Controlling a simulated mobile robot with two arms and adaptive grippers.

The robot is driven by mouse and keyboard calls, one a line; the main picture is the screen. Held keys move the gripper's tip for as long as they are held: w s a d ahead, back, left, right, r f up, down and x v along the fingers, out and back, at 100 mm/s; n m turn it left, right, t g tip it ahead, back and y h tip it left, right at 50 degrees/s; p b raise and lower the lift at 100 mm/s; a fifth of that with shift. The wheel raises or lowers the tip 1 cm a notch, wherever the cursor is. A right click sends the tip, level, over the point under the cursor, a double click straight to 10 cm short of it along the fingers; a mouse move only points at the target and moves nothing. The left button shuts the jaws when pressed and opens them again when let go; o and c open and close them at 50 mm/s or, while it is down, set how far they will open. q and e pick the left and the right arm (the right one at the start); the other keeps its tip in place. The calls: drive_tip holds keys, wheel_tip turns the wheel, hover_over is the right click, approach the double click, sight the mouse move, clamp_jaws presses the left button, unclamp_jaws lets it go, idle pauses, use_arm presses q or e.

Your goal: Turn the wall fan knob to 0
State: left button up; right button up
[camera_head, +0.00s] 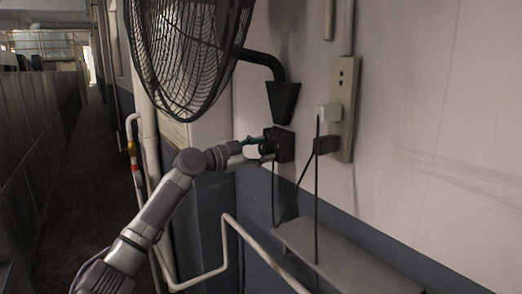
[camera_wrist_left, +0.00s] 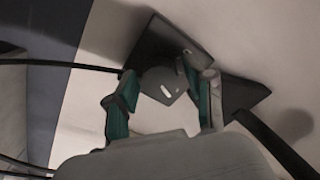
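The black wall fan (camera_head: 185,50) hangs on a bent arm from the wall. Its control box (camera_head: 285,144) is on the wall below the bracket, and the box also shows in the left wrist view (camera_wrist_left: 160,45). The knob (camera_wrist_left: 160,84) is a dark round piece with a small white mark. My left gripper (camera_head: 262,148) reaches the box from the left. In the left wrist view its two green-padded fingers (camera_wrist_left: 157,92) stand apart, one on each side of the knob. I cannot tell whether they touch it. The head view hides the knob. My right gripper is not in view.
A grey ledge (camera_head: 340,255) and a white pipe rail (camera_head: 255,243) are underneath. A corridor (camera_head: 95,150) runs off at left.

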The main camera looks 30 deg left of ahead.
use_arm(q)
drive_tip(key=c, duration=0.8)
drive_tip(key=shift+n, duration=0.3)
drive_tip(key=n, duration=0.2)
drive_tip(key=shift+n, duration=0.3)
drive_tip(key=n, duration=0.3)
drive_tip(key=shift+n, duration=0.3)
drive_tip(key=n+p, duration=0.2)
drive_tip(key=n, duration=0.3)
drive_tip(key=n+p, duration=0.2)
drive_tip(key=n, duration=0.4)
drive_tip(key=shift+p, duration=0.3)
